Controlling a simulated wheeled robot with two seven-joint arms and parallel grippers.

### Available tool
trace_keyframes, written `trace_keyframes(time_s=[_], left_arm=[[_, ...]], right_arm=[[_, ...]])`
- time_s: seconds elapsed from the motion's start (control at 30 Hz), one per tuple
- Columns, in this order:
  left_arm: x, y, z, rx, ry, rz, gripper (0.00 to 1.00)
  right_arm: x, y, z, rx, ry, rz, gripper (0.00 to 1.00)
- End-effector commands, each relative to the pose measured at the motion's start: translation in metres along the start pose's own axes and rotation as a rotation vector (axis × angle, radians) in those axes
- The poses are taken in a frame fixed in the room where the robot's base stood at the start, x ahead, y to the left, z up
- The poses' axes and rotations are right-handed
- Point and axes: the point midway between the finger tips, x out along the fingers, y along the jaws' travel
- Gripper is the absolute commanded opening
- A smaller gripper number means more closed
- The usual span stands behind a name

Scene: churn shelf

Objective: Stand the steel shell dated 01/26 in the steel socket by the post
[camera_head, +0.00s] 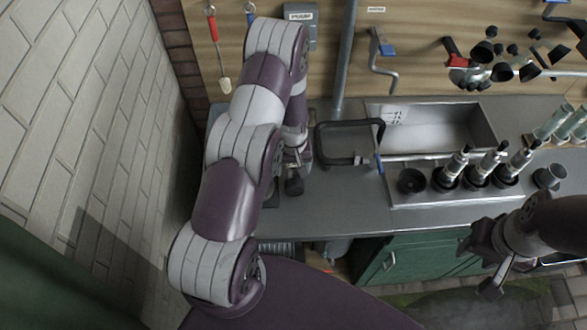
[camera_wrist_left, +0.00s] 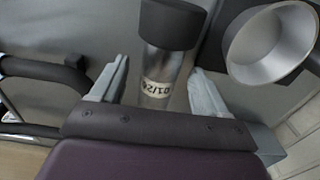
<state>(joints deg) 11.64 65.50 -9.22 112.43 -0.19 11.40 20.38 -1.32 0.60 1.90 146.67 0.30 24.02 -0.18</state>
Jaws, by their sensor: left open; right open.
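A steel shell (camera_wrist_left: 158,72) with a dark cap shows in the left wrist view. My left gripper (camera_wrist_left: 155,90) is open, with one finger on each side of the shell. In the head view my left arm hides most of this spot. A flared steel socket (camera_wrist_left: 268,42) on a dark mount is at the upper right of the wrist view, empty, beside the shell. A post (camera_head: 345,55) rises behind the bench. My right gripper (camera_head: 490,268) is open and empty at the lower right.
A black clamp (camera_head: 350,126) stands right of my left gripper. A steel sink (camera_head: 440,125) and a rack (camera_head: 430,197) of dark holders with several upright shells lie further right. A white brick wall (camera_head: 90,90) closes the left. Bare bench (camera_head: 335,210) shows in front of the clamp.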

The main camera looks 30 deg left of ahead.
Motion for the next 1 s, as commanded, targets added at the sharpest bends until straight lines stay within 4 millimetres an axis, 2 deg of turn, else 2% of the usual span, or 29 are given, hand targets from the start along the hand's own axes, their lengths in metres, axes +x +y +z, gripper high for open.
trace_keyframes(time_s=[0.1, 0.27, 0.4, 0.5, 0.8, 1.0], left_arm=[[0.007, 0.000, -0.001, 0.000, 0.002, 0.001, 0.75], [0.007, 0.000, -0.001, 0.000, 0.003, 0.001, 0.75], [0.007, 0.000, -0.001, 0.000, 0.002, 0.001, 0.29], [0.007, 0.000, 0.000, 0.000, 0.002, 0.001, 0.01], [0.004, 0.000, -0.001, 0.000, 0.003, 0.001, 0.00], [-0.019, 0.001, -0.002, 0.001, 0.007, 0.003, 0.00]], right_arm=[[-0.002, 0.000, 0.000, 0.000, -0.001, 0.000, 0.43], [-0.001, 0.000, 0.000, 0.000, -0.001, 0.000, 0.43], [-0.001, 0.000, 0.000, 0.000, -0.001, 0.000, 0.43], [-0.001, 0.000, 0.000, 0.000, -0.001, 0.000, 0.43], [0.001, 0.000, 0.000, 0.000, -0.001, 0.000, 0.43], [0.013, 0.000, 0.002, 0.000, -0.001, 0.000, 0.43]])
